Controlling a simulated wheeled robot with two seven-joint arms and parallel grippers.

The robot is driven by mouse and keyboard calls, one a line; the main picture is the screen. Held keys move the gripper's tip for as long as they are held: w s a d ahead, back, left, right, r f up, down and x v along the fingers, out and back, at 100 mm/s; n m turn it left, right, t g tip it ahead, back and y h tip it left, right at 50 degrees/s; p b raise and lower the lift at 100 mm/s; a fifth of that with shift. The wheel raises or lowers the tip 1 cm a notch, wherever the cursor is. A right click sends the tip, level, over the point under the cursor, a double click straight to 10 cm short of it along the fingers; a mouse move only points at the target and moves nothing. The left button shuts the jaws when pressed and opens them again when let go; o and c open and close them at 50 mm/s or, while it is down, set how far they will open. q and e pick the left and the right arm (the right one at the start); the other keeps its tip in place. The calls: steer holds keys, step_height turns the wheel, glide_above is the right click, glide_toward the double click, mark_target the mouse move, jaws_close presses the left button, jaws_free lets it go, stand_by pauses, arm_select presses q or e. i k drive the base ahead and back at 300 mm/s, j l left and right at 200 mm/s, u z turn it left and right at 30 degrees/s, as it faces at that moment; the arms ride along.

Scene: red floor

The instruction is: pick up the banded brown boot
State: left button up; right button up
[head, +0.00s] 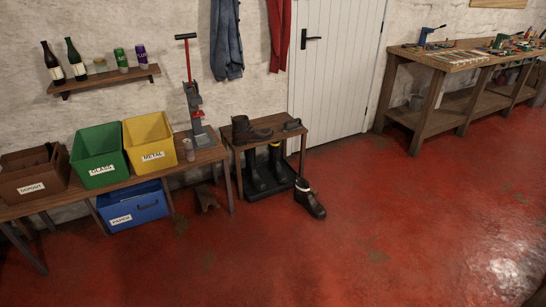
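A dark brown-black boot (312,203) with a pale band around its upper part stands on the red floor, just right of the small bench, toe pointing to the lower right. Its colour is hard to tell from black in this light. Neither of my grippers is in view.
A table with yellow (150,140) and green (98,155) bins stands left, a workbench (440,65) back right. The floor (390,230) right is clear.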

mark_target(303, 195)
steer(key=i+j+z, duration=0.7)
steer(key=j, duration=0.3)
steer(key=i+l+u, duration=0.15)
steer(key=i, duration=0.4)
steer(key=i+l+u, duration=0.15)
steer(key=i, duration=0.4)
steer(key=i+l+u, duration=0.15)
steer(key=i, duration=0.35)
steer(key=l, duration=0.1)
